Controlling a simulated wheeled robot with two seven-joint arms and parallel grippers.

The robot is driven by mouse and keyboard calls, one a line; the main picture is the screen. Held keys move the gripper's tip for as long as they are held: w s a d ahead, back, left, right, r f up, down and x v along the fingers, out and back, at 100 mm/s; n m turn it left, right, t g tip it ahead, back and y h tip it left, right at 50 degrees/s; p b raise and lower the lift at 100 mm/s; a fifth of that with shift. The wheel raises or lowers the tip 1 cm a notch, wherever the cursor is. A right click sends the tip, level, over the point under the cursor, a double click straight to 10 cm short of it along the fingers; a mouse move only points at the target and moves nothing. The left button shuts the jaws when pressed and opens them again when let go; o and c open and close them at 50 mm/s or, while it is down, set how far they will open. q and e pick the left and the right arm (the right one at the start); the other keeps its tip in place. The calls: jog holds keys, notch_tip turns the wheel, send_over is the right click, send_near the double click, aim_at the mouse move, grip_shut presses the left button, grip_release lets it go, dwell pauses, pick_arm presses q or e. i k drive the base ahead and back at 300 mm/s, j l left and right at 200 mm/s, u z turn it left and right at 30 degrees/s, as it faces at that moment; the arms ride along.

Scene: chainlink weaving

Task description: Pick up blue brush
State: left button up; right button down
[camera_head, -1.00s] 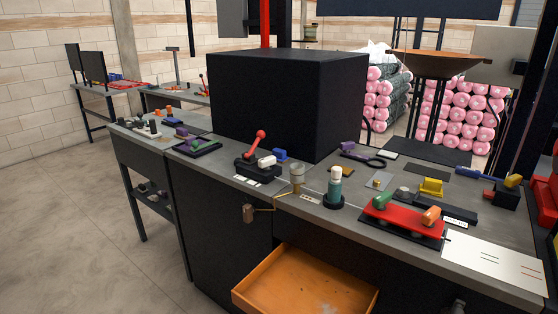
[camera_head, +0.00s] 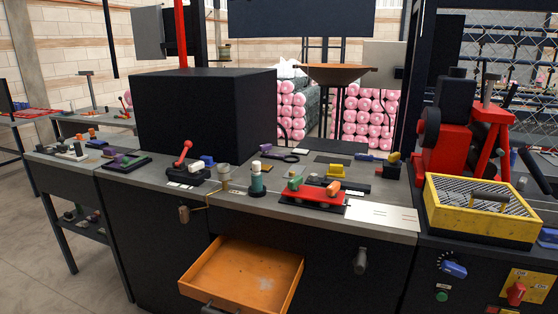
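A slim blue tool (camera_head: 369,157) lies near the back right of the grey workbench (camera_head: 385,228), beside a small black block with a yellow top (camera_head: 391,163). It looks like the blue brush, but it is too small to see bristles. A small blue block (camera_head: 208,160) sits further left, by the black fixture with the red lever. Neither of my grippers is in view.
A large black box (camera_head: 205,115) stands at the back left of the bench. An open orange drawer (camera_head: 245,268) juts out in front. A red tool with green and orange parts (camera_head: 314,197) lies near the front edge. A yellow tray (camera_head: 480,225) and red machine (camera_head: 440,130) stand at right.

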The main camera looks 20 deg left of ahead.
aim_at(209, 163)
jog(key=j+z, duration=0.15)
jog(key=z, duration=0.3)
jog(key=j+z, duration=0.15)
jog(key=z, duration=0.3)
jog(key=j+z, duration=0.15)
jog(key=z, duration=0.3)
jog(key=j+z, duration=0.2)
jog(key=z, duration=0.25)
jog(key=j+z, duration=0.1)
jog(key=z, duration=0.3)
jog(key=k+j, duration=0.2)
jog(key=j, duration=0.2)
jog(key=k+j, duration=0.2)
jog(key=j, duration=0.2)
jog(key=k+j, duration=0.2)
jog(key=j, duration=0.2)
jog(key=k+j, duration=0.2)
jog(key=j, duration=0.2)
jog(key=k+j, duration=0.2)
jog(key=j, duration=0.2)
jog(key=k+j, duration=0.2)
jog(key=j, duration=0.2)
jog(key=k+j, duration=0.2)
jog(key=j, duration=0.2)
jog(key=k+j, duration=0.2)
jog(key=j, duration=0.2)
jog(key=k+j, duration=0.1)
jog(key=j, duration=0.9)
jog(key=k+z, duration=0.05)
